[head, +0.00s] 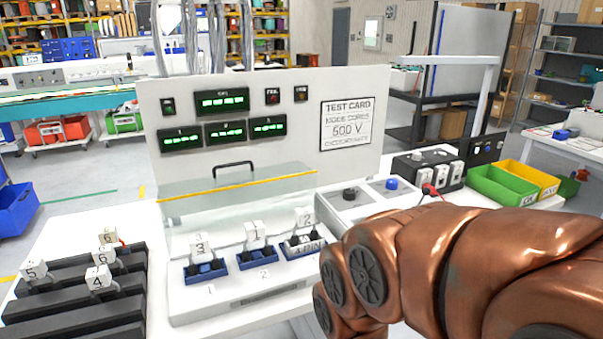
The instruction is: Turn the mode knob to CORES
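The tester (240,130) is a white upright panel with green lit displays and a flat front deck. Its test card (346,125) reads "MODE CORES" and "500 V"; the smallest line is hard to read. A black knob (349,193) sits on a white box to the right of the deck, with a blue button or knob (391,184) beside it. I cannot read labels there or tell which way the black knob points, nor whether it is the mode knob. My copper arm fills the lower right, in front of this box. My gripper is not in view.
Numbered white plugs stand in blue sockets (205,271) on the deck; others stand on black racks (80,310) at left. A clear guard with a yellow edge (237,187) is above the sockets. A black switch box (428,168) and green bin (502,185) are at right.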

